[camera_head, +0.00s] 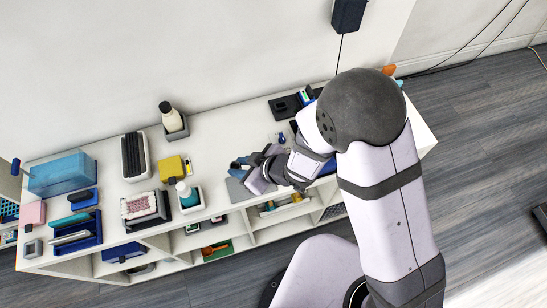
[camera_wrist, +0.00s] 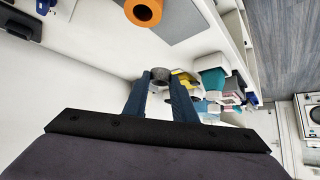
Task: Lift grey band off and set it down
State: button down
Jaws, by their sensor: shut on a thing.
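My gripper (camera_wrist: 160,80) is shut on a small grey band (camera_wrist: 160,74), held between the tips of its two dark blue fingers. The band looks like a short, dark grey ring. In the head view my gripper (camera_head: 240,167) is over the front middle of the white counter, by a flat grey mat (camera_head: 238,191). The band cannot be made out there. In the wrist view the grey mat (camera_wrist: 178,18) is at the top, with an orange ring (camera_wrist: 143,11) beside or on it. Whether the band touches anything below is unclear.
To the left on the counter stand a yellow block (camera_head: 172,168), a teal bottle (camera_head: 187,193) in a white holder, a black brush tray (camera_head: 134,156) and a clear blue box (camera_head: 62,175). A white-capped bottle (camera_head: 172,118) is at the back. Bare counter lies behind my gripper.

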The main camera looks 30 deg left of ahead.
jog(key=shift+s+d+f+n+g, duration=0.25)
jog(key=shift+s+f, duration=0.15)
jog(key=shift+s, duration=0.25)
jog(key=shift+s+d+f+n+g, duration=0.15)
jog(key=shift+s+f+n, duration=0.1)
jog(key=shift+s+f, duration=0.25)
jog(key=shift+f, duration=0.1)
jog(key=shift+f+b, duration=2.9)
jog(key=shift+f, duration=0.2)
jog(key=c, duration=1.4)
grip_release()
